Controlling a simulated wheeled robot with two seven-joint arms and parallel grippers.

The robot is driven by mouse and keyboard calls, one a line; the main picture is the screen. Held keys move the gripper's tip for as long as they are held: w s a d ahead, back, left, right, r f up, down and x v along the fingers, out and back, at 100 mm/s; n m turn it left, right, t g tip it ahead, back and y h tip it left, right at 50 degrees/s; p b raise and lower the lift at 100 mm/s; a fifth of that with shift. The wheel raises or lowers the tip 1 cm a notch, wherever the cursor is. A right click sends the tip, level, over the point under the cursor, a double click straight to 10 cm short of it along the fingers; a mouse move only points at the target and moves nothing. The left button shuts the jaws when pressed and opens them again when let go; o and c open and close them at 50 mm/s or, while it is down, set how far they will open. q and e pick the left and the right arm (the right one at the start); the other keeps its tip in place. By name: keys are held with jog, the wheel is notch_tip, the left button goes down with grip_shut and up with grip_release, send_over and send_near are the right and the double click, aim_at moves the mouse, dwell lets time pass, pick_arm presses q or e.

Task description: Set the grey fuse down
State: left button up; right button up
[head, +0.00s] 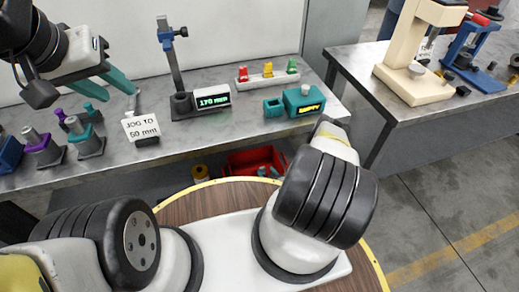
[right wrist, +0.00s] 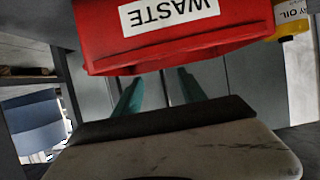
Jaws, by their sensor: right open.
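I cannot pick out a grey fuse for certain. Small pieces with grey cylindrical tops stand at the bench's left, one on a purple base (head: 42,150) and one on a teal base (head: 87,145). My right gripper is open and empty in the right wrist view (right wrist: 160,95), in front of the red WASTE bin (right wrist: 175,35). My right arm largely hides this gripper in the head view.
A black stand with a green display (head: 214,100) and a teal box with a lit display (head: 303,101) stand on the bench. A rack (head: 267,78) holds red, yellow and green pieces. A yellow oil container (right wrist: 290,20) is beside the bin. A cream machine (head: 415,80) stands right.

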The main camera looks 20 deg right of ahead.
jog(key=shift+v, duration=1.15)
dwell(0.5)
